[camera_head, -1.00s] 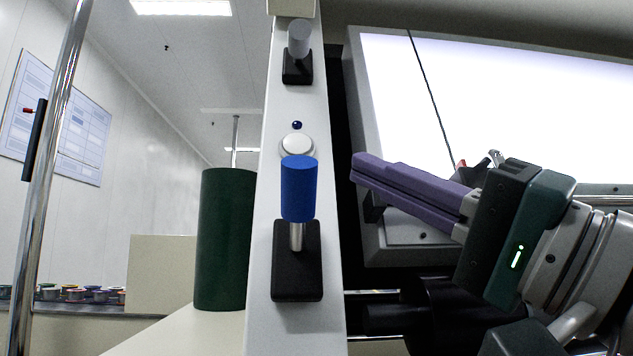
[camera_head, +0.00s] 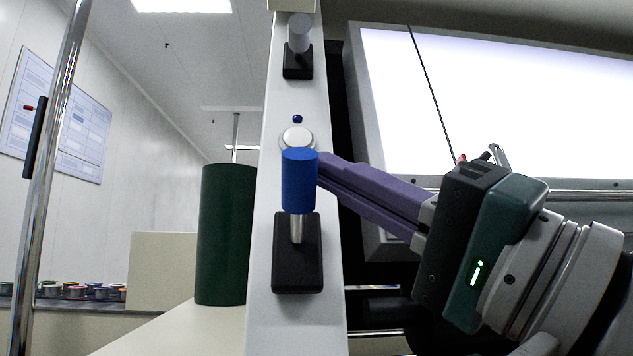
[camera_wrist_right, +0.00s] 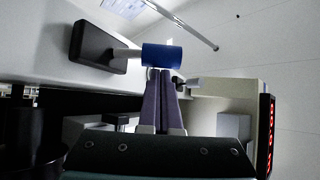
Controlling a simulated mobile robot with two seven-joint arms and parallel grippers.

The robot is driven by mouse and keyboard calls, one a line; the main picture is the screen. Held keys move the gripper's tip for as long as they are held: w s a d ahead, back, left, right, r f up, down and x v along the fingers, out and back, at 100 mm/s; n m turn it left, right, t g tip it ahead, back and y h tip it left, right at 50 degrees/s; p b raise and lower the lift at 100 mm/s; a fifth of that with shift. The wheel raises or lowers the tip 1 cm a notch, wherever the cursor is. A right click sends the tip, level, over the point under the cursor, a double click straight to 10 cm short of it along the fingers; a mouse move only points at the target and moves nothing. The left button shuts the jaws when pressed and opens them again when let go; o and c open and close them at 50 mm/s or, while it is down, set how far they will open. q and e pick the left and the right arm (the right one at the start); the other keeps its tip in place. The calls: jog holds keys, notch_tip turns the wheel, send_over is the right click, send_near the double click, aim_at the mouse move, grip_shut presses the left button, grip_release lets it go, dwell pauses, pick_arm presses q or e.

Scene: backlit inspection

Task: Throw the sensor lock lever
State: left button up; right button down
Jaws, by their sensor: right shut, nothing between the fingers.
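A lever with a blue cylindrical handle (camera_head: 299,182) stands on a black base plate (camera_head: 297,275) on the light grey upright panel (camera_head: 262,320). Its metal stem runs from the base to the handle. A second lever with a grey handle (camera_head: 300,33) is higher on the same panel. My right gripper (camera_head: 322,168) is shut and empty, its purple fingertips at the right side of the blue handle. In the right wrist view the fingertips (camera_wrist_right: 164,72) lie right at the blue handle (camera_wrist_right: 162,56); I cannot tell whether they touch. My left gripper is not in view.
A round white button (camera_head: 297,139) and a small dark blue dot sit between the levers. A bright backlit panel (camera_head: 520,110) stands at the right behind my arm. A dark green cylinder (camera_head: 225,235) stands left of the upright panel. A chrome pole (camera_head: 45,180) is at the far left.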

jog(key=shift+s+f+n+y+b, duration=0.2)
jog(key=shift+n+y+b, duration=0.15)
jog(key=shift+b, duration=0.25)
